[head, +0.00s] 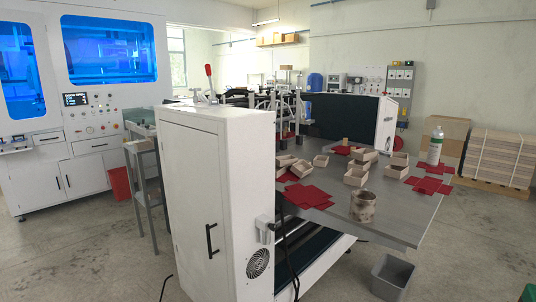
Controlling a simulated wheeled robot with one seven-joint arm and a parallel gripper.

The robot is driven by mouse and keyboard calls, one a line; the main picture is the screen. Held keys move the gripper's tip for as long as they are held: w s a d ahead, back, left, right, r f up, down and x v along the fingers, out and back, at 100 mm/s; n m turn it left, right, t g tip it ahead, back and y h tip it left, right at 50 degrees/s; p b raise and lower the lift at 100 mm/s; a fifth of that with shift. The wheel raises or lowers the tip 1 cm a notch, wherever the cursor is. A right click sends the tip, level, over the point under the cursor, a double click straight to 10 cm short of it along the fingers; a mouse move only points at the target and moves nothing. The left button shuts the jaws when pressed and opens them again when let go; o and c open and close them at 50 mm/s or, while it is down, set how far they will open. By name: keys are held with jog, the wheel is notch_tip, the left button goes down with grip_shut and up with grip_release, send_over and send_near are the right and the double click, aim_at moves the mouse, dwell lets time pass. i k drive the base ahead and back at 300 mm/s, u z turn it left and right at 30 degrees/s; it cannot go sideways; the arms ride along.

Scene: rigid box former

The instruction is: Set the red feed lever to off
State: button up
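The red feed lever (209,80) stands on top of the near white machine cabinet (200,140), toward its far left part. It has a red grip on a thin metal stem and leans slightly to the left at its top. No off or on marking can be read from here. My gripper is not in view, and nothing touches the lever.
A grey bin (391,277) stands on the floor. A cable hangs beside the cabinet. Floor is clear at front left.

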aim_at(208, 69)
jog(key=u, duration=1.85)
jog(key=i, duration=4.9)
jog(key=z, duration=0.4)
